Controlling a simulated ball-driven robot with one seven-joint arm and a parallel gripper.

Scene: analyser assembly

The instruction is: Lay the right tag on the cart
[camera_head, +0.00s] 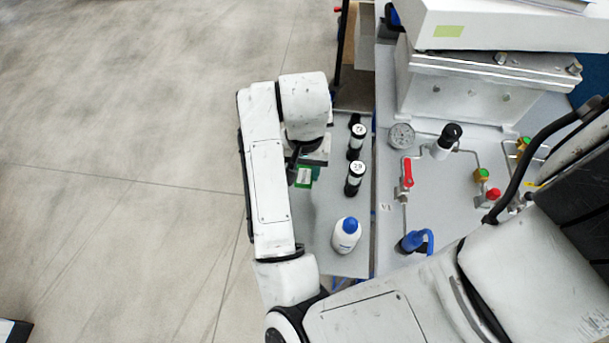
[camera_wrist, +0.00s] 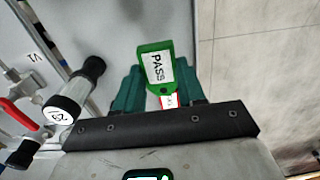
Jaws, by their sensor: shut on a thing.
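A green tag with a white label reading PASS (camera_wrist: 157,68) sits between the two green fingers of my gripper (camera_wrist: 160,84) in the wrist view. My gripper is shut on it. A small red and white piece (camera_wrist: 169,100) shows at the tag's near end; I cannot tell whether it is part of it. In the head view the green tag (camera_head: 304,177) shows just below my gripper (camera_head: 294,168), over the left edge of the narrow grey cart top (camera_head: 315,228). Its height above the top is unclear. My arm hides part of the cart.
A panel with a red-handled valve (camera_head: 407,174) and a gauge (camera_head: 401,136) lies to the right. Open floor (camera_head: 120,180) is at left.

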